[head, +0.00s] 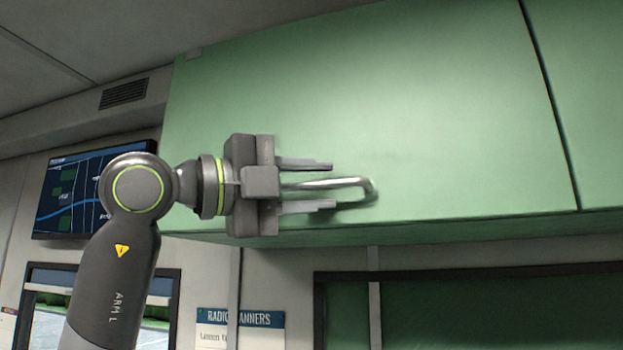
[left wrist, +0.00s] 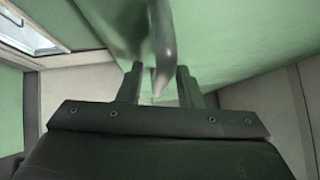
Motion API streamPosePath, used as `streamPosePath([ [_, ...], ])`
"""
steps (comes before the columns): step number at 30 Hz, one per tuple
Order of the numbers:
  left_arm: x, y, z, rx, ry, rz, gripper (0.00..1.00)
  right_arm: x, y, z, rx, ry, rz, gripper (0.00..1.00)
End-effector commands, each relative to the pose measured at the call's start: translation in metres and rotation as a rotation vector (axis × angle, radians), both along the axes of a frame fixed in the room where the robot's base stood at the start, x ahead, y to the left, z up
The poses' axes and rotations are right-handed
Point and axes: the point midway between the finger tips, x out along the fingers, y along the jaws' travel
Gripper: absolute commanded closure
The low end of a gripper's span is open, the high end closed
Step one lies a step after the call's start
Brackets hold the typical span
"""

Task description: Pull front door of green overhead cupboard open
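The green overhead cupboard's front door (head: 400,100) fills the upper part of the head view and looks shut. Its metal bar handle (head: 350,183) is near the door's lower edge. My left gripper (head: 325,185) is at the handle with its fingers apart, one above and one below the bar. In the left wrist view the handle (left wrist: 162,45) comes down between the fingers of the gripper (left wrist: 158,78), with gaps on both sides. The handle's left end is hidden behind the gripper. My right gripper is not in view.
Another green cupboard panel (head: 590,90) adjoins on the right past a dark seam. A wall screen (head: 75,195) is behind my left arm. A dark-framed green panel (head: 490,315) and a sign (head: 250,320) are below the cupboard. The space in front of the door's right part looks clear.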

Motion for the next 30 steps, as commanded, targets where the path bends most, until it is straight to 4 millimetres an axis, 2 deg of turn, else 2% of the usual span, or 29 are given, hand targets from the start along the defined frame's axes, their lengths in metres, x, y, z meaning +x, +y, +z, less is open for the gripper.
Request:
streamPosePath([
  [4, 0.0002, 0.0002, -0.0004, 0.0, 0.0, 0.0, 0.67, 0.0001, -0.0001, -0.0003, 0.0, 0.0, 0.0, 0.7],
  [5, 0.0002, 0.0003, -0.0004, 0.0, 0.0, 0.0, 0.7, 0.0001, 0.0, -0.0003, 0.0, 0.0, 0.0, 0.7],
  [12, 0.0001, 0.0005, -0.0003, 0.0, 0.0, 0.0, 1.0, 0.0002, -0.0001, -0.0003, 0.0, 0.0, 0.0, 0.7],
  [30, -0.0075, 0.003, 0.0009, 0.013, 0.032, 0.0, 1.0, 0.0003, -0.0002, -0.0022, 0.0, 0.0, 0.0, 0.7],
])
